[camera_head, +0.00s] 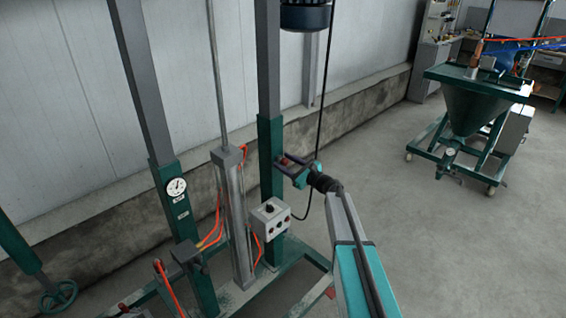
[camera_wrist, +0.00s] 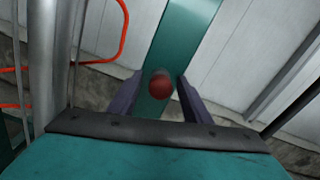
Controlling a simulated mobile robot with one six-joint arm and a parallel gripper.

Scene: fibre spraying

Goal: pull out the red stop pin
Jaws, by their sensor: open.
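The red stop pin shows as a round red knob (camera_wrist: 160,86) on the green post (camera_wrist: 181,38) in the wrist view. In the head view a small red spot of the pin (camera_head: 284,161) shows at the post, partly hidden by my gripper. My gripper (camera_head: 289,163) is open at the post. In the wrist view its two dark fingers (camera_wrist: 158,92) stand on either side of the knob, with a visible gap on each side. I cannot tell how deep the knob lies between the fingers.
A grey control box (camera_head: 270,219) sits on the frame below my gripper. A grey cylinder (camera_head: 233,215) with orange hoses stands to the left. A black cable (camera_head: 324,90) hangs close behind my wrist. A green hopper cart (camera_head: 472,105) stands at the right; the floor between is clear.

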